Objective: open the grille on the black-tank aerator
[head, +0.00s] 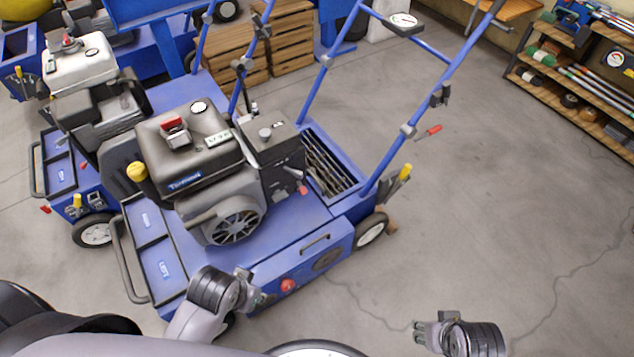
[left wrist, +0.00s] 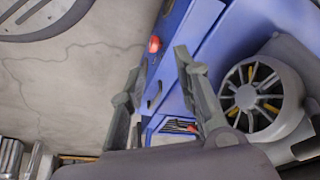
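The black-tank aerator (head: 190,150) stands in the middle of the head view, with a dark tank and red cap over a blue deck. The slatted grille (head: 330,165) lies at its rear between the blue handlebar posts. Whether it is latched cannot be told. In the left wrist view the slatted area (left wrist: 178,127) shows small between the fingers. My left gripper (head: 258,297) is by the deck's near side, near a red knob (head: 288,285), away from the grille. Its fingers (left wrist: 157,72) are apart and empty. My right gripper (head: 418,332) is open and empty over the floor at right.
A second aerator with a pale tank (head: 80,62) stands close at left. Wooden crates (head: 285,45) stand behind, and a shelf of tools (head: 590,75) is at the upper right.

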